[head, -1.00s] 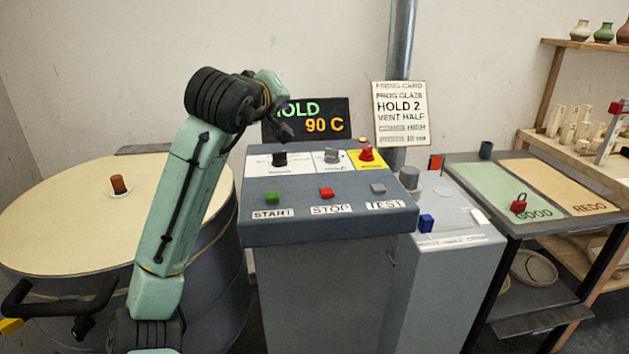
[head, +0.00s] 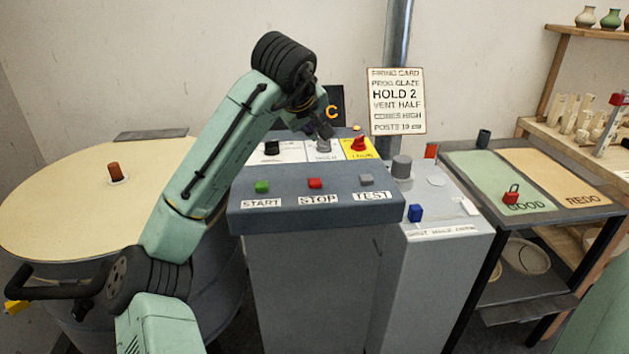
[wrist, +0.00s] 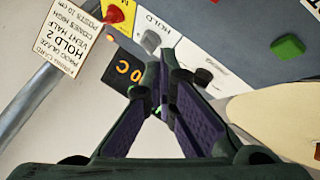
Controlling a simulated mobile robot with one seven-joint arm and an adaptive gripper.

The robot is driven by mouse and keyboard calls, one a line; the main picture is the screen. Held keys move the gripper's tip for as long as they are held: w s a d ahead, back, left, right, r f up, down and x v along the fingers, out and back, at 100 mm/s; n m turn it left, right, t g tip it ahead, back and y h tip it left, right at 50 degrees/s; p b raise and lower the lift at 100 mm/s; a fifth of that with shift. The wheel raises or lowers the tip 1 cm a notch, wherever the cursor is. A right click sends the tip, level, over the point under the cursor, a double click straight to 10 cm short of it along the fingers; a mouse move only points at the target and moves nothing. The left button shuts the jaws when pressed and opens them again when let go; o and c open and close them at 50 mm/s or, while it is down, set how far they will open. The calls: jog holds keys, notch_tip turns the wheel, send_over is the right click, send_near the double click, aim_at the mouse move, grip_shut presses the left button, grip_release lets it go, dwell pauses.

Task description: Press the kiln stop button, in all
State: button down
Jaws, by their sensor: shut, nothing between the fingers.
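The red stop button (head: 315,183) sits on the front ledge of the grey console (head: 312,222), above its STOP label (head: 318,199). It stands between the green START button (head: 262,186) and the grey TEST button (head: 366,180). My gripper (head: 322,131) is above the back of the console, behind the stop button and apart from it. In the wrist view, my gripper (wrist: 163,75) has its fingers converging, with nothing held.
A black knob (head: 272,147), a grey knob (head: 323,145) and a red knob on yellow (head: 359,143) line the console's back. My arm hides most of the display (head: 336,108). A side cabinet with a blue button (head: 415,213) stands right; the round kiln lid (head: 60,205) is left.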

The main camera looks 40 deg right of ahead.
jog(key=b, duration=0.6)
send_over(311, 181)
notch_tip(311, 181, down, 7)
jog(key=shift+r, duration=0.1)
jog(key=shift+f+b, duration=0.4)
jog(key=shift+f, duration=0.55)
jog(key=shift+f, duration=0.15)
jog(key=shift+f, duration=0.3)
jog(key=shift+f+b, duration=0.35)
jog(key=shift+f, duration=0.2)
dwell(0.7)
jog(key=shift+r, duration=0.1)
jog(key=shift+d+r+p, duration=0.1)
jog(key=shift+r+p, duration=0.8)
